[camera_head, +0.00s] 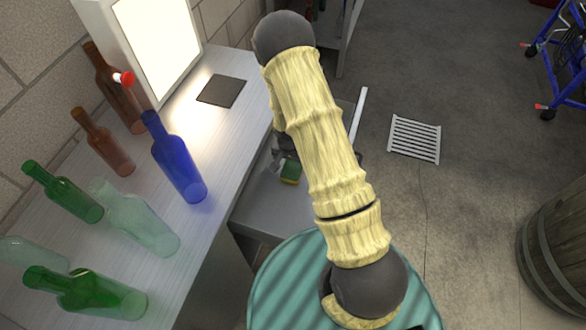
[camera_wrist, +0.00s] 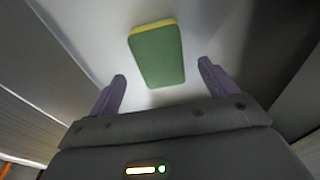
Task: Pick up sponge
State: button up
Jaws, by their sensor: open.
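The sponge (camera_wrist: 157,55) is green with a yellow layer along one edge. In the wrist view it lies on a pale surface, just beyond and between my fingertips. In the head view the sponge (camera_head: 290,172) shows small on the grey lower surface, partly hidden by my arm. My gripper (camera_wrist: 162,80) is open and empty, with one purple finger on each side and a gap to the sponge. In the head view my gripper is mostly hidden behind my arm.
A metal counter (camera_head: 228,120) on the left carries several bottles, including a blue bottle (camera_head: 180,160), a dark square mat (camera_head: 221,91) and a lit panel (camera_head: 158,45). The grey lower surface (camera_head: 262,212) lies beside the counter. A barrel (camera_head: 555,245) stands at right.

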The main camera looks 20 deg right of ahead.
aim_at(293, 167)
jog(key=f, duration=0.3)
jog(key=shift+w+d+f, duration=0.15)
jog(key=shift+w, duration=0.1)
jog(key=shift+c, duration=0.3)
jog(key=c, duration=1)
